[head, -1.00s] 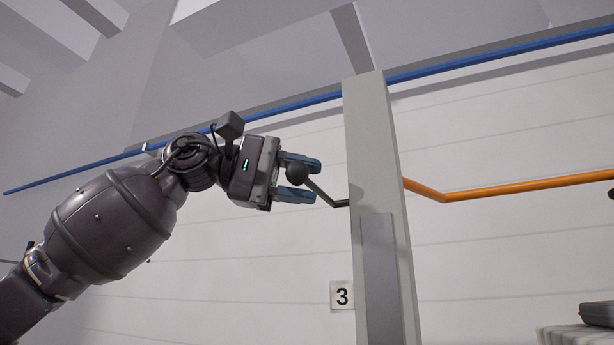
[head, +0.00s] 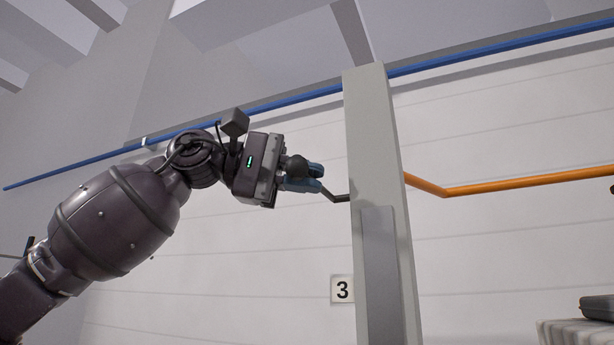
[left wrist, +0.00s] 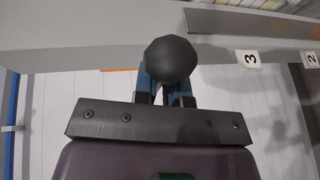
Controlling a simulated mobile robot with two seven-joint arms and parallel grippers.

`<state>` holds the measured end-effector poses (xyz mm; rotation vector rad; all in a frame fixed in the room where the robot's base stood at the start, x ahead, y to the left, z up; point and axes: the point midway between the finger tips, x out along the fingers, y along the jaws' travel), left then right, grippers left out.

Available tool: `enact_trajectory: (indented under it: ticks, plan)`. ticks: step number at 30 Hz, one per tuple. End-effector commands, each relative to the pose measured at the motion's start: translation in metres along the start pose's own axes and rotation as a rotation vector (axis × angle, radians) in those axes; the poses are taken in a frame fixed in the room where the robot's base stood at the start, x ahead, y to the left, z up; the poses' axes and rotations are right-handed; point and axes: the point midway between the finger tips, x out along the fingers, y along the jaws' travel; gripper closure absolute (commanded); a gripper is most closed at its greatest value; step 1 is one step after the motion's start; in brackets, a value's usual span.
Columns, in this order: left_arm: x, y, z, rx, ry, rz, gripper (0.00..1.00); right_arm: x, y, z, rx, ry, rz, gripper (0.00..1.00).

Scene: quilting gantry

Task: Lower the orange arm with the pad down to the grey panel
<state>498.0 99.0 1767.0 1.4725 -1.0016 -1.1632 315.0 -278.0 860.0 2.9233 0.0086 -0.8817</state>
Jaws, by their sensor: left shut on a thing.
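The orange arm (head: 520,183) runs from the post out past the right edge of the head view; no pad can be made out on it. A black lever (head: 338,196) with a ball knob (head: 296,166) sticks out left of the post. My left gripper (head: 312,178) is shut on the lever at the knob. In the left wrist view, the knob (left wrist: 170,60) covers part of the blue fingers. A flat grey plate (head: 379,270) is on the post's face; I cannot tell whether it is the grey panel. My right gripper is out of view.
The pale upright post (head: 368,130) stands right of my gripper. A sign with a 3 (head: 342,289) is at its left side. A blue rail (head: 440,63) runs behind. A dark grey object (head: 598,308) sits at lower right.

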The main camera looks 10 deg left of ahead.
Motion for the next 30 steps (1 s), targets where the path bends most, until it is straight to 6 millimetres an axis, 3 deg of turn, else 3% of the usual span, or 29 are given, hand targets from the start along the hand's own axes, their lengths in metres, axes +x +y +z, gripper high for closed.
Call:
enact_trajectory:
  ticks: [8,17,24,30]
  plan:
    - [0.008,-0.033,0.007,0.003,-0.009,-0.004,1.00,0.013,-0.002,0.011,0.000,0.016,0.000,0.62]
    - [0.020,-0.100,0.009,-0.002,-0.012,-0.006,1.00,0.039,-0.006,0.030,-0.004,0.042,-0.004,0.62]
    - [0.029,-0.145,0.012,-0.003,-0.012,-0.006,1.00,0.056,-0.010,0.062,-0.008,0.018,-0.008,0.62]
    - [0.033,-0.169,0.015,-0.002,-0.012,-0.006,1.00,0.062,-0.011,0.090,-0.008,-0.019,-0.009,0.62]
